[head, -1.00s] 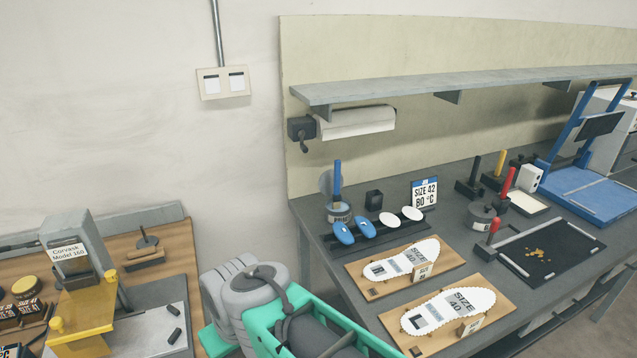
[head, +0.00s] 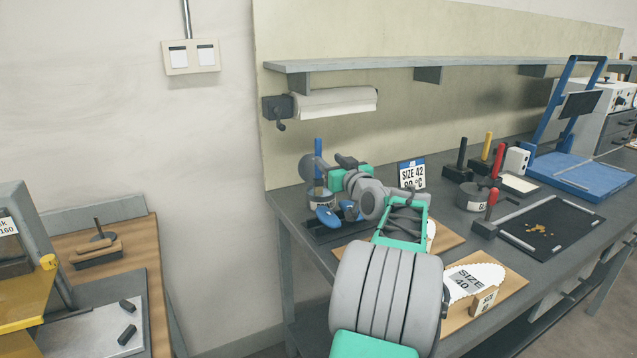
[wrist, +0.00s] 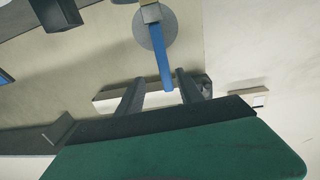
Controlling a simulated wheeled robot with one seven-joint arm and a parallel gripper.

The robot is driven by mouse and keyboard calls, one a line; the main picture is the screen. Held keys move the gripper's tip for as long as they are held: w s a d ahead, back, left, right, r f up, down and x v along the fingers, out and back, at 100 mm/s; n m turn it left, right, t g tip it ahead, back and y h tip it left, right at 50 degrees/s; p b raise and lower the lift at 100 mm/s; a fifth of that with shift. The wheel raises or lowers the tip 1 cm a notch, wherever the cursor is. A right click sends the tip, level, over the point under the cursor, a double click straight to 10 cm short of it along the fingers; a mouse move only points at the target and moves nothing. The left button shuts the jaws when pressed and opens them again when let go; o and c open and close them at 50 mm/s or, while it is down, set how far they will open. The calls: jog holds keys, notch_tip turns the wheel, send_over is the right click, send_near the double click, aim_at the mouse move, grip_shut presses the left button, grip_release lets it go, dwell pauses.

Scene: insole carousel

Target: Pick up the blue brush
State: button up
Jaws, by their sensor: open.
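The blue brush (head: 318,155) stands upright, its handle rising from a grey labelled pot (head: 320,201) at the near left end of the bench. In the wrist view the blue handle (wrist: 163,62) points down the picture, its end in line with the gap between my fingers. My gripper (head: 332,181) is open, close beside the brush on its right in the head view. The wrist view shows the two dark fingers (wrist: 159,78) apart, one on each side of the handle's end. I cannot tell whether they touch it. The bristles are hidden.
Blue oval pads (head: 327,216) sit on a dark rack just in front of the pot, partly hidden by my arm. A shelf (head: 400,63) and paper roll (head: 335,102) are above on the back wall.

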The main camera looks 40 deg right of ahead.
aim_at(319, 154)
jog(key=x, duration=0.6)
jog(key=shift+w+a+r, duration=0.15)
jog(key=shift+w+a, duration=0.1)
jog(key=shift+w, duration=0.25)
jog(key=shift+c, duration=0.3)
grip_shut()
dwell(0.4)
